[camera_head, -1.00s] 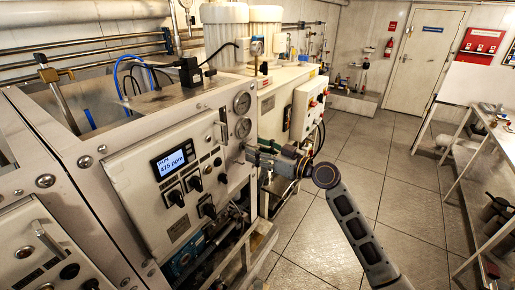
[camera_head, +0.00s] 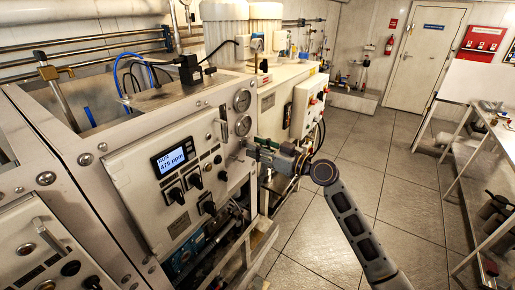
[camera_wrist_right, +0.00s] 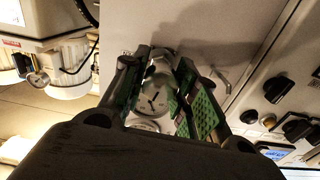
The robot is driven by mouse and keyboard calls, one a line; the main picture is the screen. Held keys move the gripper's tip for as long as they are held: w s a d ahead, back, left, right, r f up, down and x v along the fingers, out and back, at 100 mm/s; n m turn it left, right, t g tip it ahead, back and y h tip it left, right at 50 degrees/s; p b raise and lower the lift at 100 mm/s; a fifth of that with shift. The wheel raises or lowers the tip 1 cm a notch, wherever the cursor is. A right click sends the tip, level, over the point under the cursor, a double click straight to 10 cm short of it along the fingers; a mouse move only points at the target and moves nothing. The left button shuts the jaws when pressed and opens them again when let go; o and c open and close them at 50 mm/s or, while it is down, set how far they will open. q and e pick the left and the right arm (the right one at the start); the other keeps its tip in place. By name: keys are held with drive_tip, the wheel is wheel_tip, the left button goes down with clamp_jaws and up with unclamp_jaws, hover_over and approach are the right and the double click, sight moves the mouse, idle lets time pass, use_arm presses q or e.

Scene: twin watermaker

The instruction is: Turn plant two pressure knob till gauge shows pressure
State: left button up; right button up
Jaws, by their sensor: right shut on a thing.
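The plant's front panel (camera_head: 147,190) has a lit display (camera_head: 173,161) reading about 475 ppm. Two round gauges, an upper one (camera_head: 242,100) and a lower one (camera_head: 243,125), sit right of it; their needles are too small to read there. My right gripper (camera_head: 251,149) is level at the panel's right edge, just below the lower gauge. It is shut on the pressure knob, a silvery round piece (camera_wrist_right: 160,64) between the green-padded fingers in the wrist view. A gauge face (camera_wrist_right: 152,102) with dark hands shows there too; its reading is unclear. My left gripper is out of view.
Black switches (camera_head: 175,196) and a metal handle (camera_head: 220,130) stand out from the panel near my right gripper. Pipes and a frame lie below it. A cream cabinet (camera_head: 275,125) stands behind. The tiled floor (camera_head: 310,240) to the right is open, up to a bench.

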drive_tip(key=shift+m, duration=0.4)
drive_tip(key=shift+r+m+b, duration=0.1)
drive_tip(key=shift+m+b, duration=0.2)
drive_tip(key=shift+m, duration=1.7)
drive_tip(key=o, duration=1)
drive_tip(key=shift+o, duration=0.2)
drive_tip(key=shift+d, duration=0.1)
drive_tip(key=v, duration=1.2)
